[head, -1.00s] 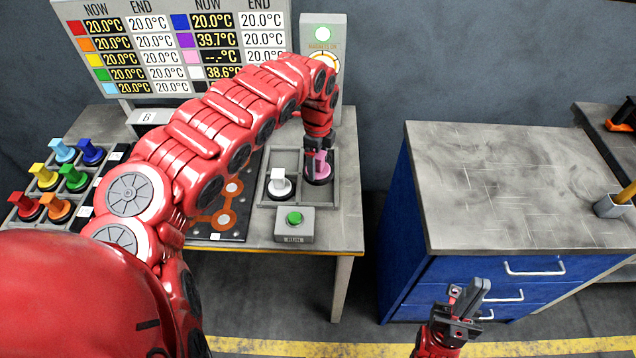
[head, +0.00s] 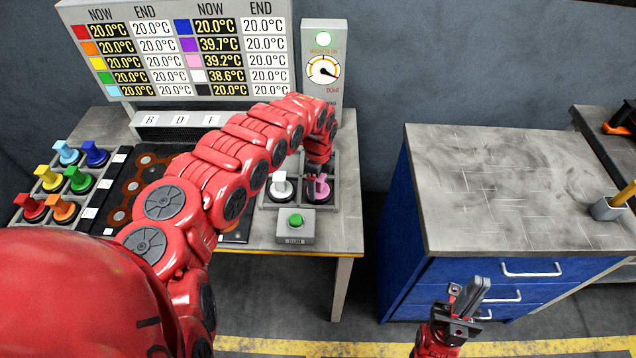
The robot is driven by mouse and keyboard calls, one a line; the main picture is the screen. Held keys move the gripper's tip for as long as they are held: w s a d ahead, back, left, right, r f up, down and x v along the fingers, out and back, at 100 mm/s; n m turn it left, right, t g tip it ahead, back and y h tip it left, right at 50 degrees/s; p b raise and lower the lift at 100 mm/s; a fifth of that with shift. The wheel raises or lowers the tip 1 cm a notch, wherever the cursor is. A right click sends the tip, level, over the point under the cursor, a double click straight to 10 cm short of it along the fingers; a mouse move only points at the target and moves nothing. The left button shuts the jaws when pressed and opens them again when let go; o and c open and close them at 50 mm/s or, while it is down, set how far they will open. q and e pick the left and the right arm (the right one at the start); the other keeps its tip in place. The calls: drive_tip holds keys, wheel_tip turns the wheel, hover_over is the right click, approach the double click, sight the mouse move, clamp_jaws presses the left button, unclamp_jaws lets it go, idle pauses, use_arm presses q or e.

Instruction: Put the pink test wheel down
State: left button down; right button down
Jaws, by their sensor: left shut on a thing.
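The pink test wheel (head: 322,189) has a pink handle on a dark round base. The gripper and arm hide part of the wheel and tray. The white test wheel (head: 280,186) stands in the left compartment. My right gripper (head: 481,284) is empty in front of the blue cabinet, its fingers close together.
A green RUN button box (head: 295,225) stands just in front of the tray. Several coloured wheels (head: 60,185) sit in a rack at the left. A temperature board (head: 180,50) and dial panel (head: 323,70) stand behind.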

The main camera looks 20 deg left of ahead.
use_arm(q)
unclamp_jaws()
drive_tip(key=shift+r+p, duration=0.3)
drive_tip(key=shift+p, duration=0.05)
drive_tip(key=shift+r+b, duration=0.15)
drive_tip(key=shift+b, duration=0.15)
wheel_tip(320, 180, up, 10)
drive_tip(key=b, duration=0.3)
drive_tip(key=shift+r, duration=0.15)
drive_tip(key=shift+r+b, duration=0.3)
drive_tip(key=shift+r, duration=0.25)
drive_tip(key=shift+d, duration=0.1)
